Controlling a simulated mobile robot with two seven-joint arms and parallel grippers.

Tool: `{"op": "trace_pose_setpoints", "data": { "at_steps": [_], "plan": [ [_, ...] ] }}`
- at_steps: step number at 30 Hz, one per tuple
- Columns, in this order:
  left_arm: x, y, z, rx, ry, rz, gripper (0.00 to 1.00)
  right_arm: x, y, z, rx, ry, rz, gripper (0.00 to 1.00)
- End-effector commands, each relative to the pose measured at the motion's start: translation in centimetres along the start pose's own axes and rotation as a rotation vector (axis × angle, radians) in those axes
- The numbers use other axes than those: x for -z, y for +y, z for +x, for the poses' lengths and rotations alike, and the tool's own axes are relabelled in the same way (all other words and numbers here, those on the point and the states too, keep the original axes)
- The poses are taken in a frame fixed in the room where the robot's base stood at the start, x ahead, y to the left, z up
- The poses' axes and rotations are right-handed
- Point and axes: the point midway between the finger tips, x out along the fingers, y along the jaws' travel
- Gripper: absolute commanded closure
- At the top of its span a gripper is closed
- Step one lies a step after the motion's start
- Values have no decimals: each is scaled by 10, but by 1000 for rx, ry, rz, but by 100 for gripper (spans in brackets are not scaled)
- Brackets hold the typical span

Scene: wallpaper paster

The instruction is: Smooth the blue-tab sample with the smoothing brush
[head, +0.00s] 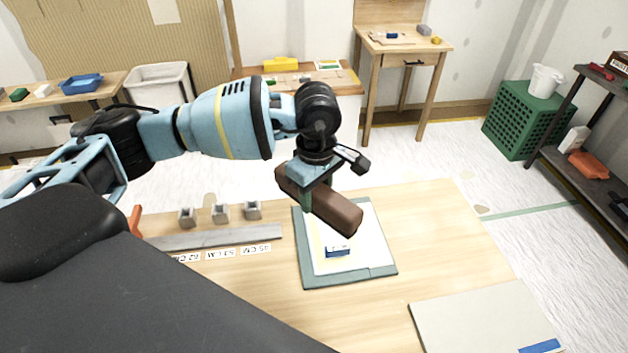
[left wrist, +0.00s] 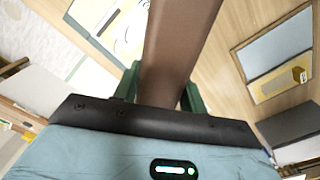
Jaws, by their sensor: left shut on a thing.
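My left gripper (head: 309,195) is shut on a brown, block-like smoothing brush (head: 338,212), which also shows in the left wrist view (left wrist: 178,45) running up between the green fingers. The brush is held tilted over the table, above the far part of a pale sample sheet (head: 372,245) on a grey-green board (head: 350,280). A blue tab (head: 338,251) lies on this sheet near its front edge. The brush hides part of the sheet. I cannot tell whether the brush touches it. My right gripper is not in view.
A grey panel (head: 470,315) with a blue strip (head: 540,347) lies at the table's front right. Several small grey blocks (head: 220,213) and a grey strip (head: 220,238) with printed labels lie left of the board. Bare tabletop (head: 440,235) is free to the right.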

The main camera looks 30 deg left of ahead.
Motion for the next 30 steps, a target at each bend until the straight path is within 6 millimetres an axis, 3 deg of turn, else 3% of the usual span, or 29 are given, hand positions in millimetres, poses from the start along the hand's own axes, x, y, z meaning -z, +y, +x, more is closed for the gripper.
{"op": "trace_pose_setpoints", "data": {
  "at_steps": [15,30],
  "plan": [
    [31,50,16,0,-3,-1141,82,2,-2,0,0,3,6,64],
    [62,71,49,2,-3,-2218,82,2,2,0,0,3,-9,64]
  ]
}}
